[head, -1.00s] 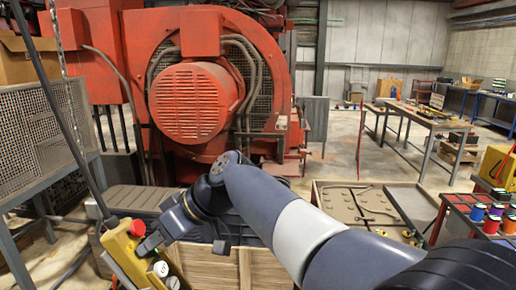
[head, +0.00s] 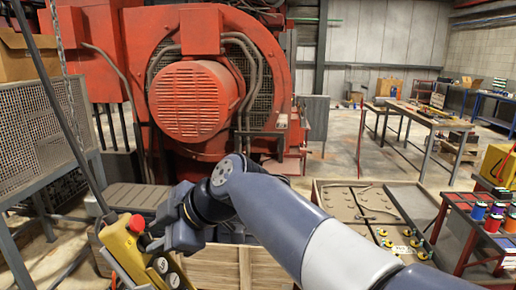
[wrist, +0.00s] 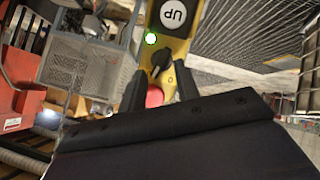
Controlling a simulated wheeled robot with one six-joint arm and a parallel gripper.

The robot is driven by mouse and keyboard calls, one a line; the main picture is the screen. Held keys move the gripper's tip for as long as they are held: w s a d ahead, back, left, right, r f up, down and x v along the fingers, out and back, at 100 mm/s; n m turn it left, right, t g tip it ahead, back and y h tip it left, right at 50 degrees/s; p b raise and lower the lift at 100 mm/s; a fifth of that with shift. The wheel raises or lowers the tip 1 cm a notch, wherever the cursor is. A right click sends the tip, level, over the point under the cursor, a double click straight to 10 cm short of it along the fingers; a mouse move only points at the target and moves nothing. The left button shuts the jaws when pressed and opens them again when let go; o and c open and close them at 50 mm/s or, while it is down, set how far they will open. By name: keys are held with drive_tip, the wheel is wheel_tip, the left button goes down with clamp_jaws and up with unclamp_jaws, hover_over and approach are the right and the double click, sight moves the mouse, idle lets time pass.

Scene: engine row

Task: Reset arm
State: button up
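A yellow control pendant (head: 122,250) hangs tilted at the lower left of the head view. It has a red button (head: 137,224) near its top and round black buttons below. My gripper (head: 150,246) is beside the pendant's right side in the head view, its tips partly unclear. In the wrist view my gripper (wrist: 160,85) has its two dark fingers apart, with the pendant (wrist: 178,48) showing beyond and between them. I cannot tell whether the fingers touch the pendant.
A wooden crate (head: 228,272) is below my arm. A large red machine (head: 265,35) stands behind. A mesh-sided grey stand (head: 40,130) is at the left.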

drive_tip(key=b+v, duration=0.1)
drive_tip(key=v, duration=0.8)
drive_tip(key=shift+f, duration=0.1)
